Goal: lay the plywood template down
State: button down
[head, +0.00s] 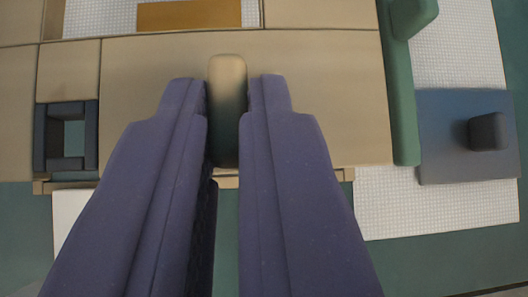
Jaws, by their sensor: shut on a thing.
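My gripper (228,88) reaches up the middle of the head view with two long purple fingers. Its fingertips are shut on a tan, round-ended grip piece (227,72), which darkens to green towards its lower end. A broad flat tan board (330,110), the colour of plywood, spreads behind the grip piece and fingers. I take it to be the plywood template, with the grip piece as its handle, but the join between them is hidden. I cannot tell whether the board is touching what is below it.
A green upright bar (402,110) stands along the board's right edge. Further right, a blue-grey plate (450,150) with a dark knob (488,131) lies on white gridded mesh (400,205). A dark square frame (66,137) is at left. An orange-brown strip (190,15) lies at the top.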

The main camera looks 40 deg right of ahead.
jog(key=shift+b, duration=0.3)
notch_tip(320, 180, down, 5)
jog(key=b, duration=0.4)
jog(key=shift+f, duration=0.2)
jog(key=shift+f+b, duration=0.25)
jog(key=shift+b, duration=0.2)
dwell(0.3)
jog(key=c, duration=1.1)
grip_release()
jog(key=p+v, duration=0.3)
jog(key=v, duration=0.5)
jog(key=shift+f, duration=0.1)
